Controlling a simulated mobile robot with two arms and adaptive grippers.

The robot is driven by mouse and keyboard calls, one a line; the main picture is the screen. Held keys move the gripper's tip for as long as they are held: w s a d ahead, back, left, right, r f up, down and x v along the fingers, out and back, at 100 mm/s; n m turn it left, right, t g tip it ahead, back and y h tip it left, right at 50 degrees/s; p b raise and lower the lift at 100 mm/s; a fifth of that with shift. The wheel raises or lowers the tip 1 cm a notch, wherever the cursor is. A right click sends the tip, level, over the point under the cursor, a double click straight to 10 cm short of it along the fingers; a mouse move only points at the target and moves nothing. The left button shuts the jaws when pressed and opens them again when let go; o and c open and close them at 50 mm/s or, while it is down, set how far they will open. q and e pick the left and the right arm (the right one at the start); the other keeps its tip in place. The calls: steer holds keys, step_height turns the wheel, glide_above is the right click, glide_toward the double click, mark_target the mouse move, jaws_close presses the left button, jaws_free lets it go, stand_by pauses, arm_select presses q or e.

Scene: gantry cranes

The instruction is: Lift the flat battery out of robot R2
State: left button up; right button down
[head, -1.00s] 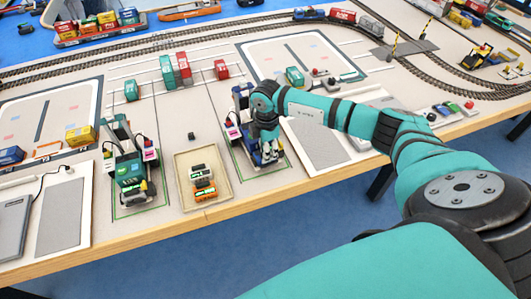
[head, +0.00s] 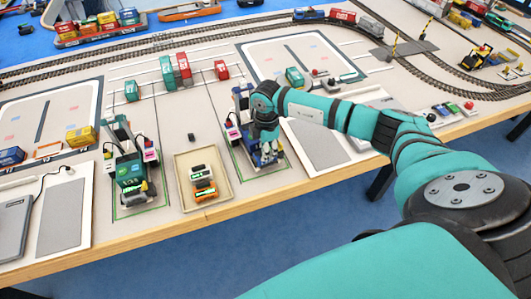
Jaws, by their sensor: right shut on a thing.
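A blue gantry-crane robot (head: 242,100), which I take to be R2, stands inside a green outline right of the tray. Its label is not readable. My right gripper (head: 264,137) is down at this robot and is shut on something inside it. The wrist hides the fingertips and most of what they hold, so the flat battery itself does not show clearly. My left gripper is not in view.
A teal gantry robot (head: 130,172) stands left of the tray in its own green outline. A small dark block (head: 191,136) lies behind the tray. Red and teal containers (head: 167,72) stand farther back. A grey-topped white board (head: 318,144) lies on the right.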

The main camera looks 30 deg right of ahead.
steer(key=shift+r, duration=0.15)
steer(key=shift+r+p, duration=2.9)
steer(key=shift+r, duration=0.55)
